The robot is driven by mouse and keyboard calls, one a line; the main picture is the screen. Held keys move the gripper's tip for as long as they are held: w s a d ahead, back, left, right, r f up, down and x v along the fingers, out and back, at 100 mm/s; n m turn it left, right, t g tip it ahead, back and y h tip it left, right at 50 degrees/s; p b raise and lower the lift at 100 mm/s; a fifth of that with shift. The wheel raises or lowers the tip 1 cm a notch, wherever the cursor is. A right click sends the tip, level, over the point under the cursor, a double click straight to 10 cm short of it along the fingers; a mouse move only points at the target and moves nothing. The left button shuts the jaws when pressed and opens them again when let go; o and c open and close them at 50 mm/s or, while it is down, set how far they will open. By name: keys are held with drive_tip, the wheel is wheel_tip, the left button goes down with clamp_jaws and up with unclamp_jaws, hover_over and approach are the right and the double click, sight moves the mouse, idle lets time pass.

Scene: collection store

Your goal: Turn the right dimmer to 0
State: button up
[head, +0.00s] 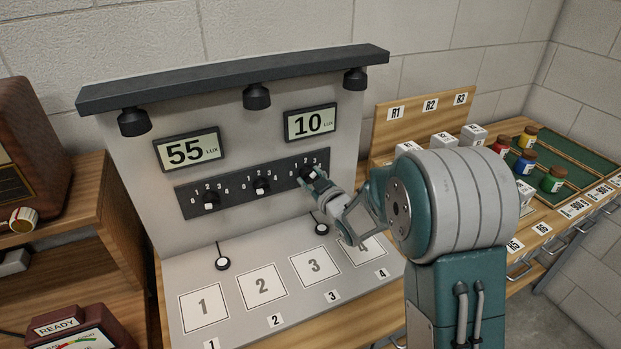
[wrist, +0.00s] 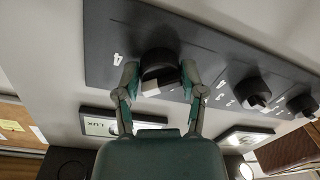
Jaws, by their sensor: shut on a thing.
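The right dimmer is a round black knob (head: 305,174) at the right end of a dark strip (head: 240,187) with three dimmers. In the head view my gripper (head: 315,177) partly covers it. In the wrist view, which is upside down, my gripper (wrist: 160,79) is shut on the knob (wrist: 160,60), one finger on each side. A white mark (wrist: 151,89) on its edge faces the bottom of that view. The numeral 4 (wrist: 118,58) shows beside it; its 0 is hidden or unclear. The right display (head: 310,122) reads 10 LUX.
The middle dimmer (head: 261,186) and left dimmer (head: 210,200) sit on the same strip. The left display (head: 188,150) reads 55 LUX. Jars and white boxes stand at right.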

drive_tip(key=n, duration=0.6)
drive_tip(key=shift+a+r, duration=0.1)
drive_tip(key=shift+r, duration=0.05)
drive_tip(key=n+h, duration=0.1)
drive_tip(key=n, duration=1.1)
drive_tip(key=shift+h, duration=0.3)
drive_tip(key=n, duration=0.3)
drive_tip(key=shift+s+f+t, duration=0.1)
drive_tip(key=shift+f+t, duration=0.1)
drive_tip(key=shift+t, duration=0.1)
drive_tip(key=shift+a+f+n, duration=0.1)
drive_tip(key=shift+n, duration=1.5)
drive_tip(key=shift+f, duration=0.1)
drive_tip(key=o, duration=1.1)
drive_tip(key=shift+o, duration=0.2)
drive_tip(key=shift+a, duration=0.1)
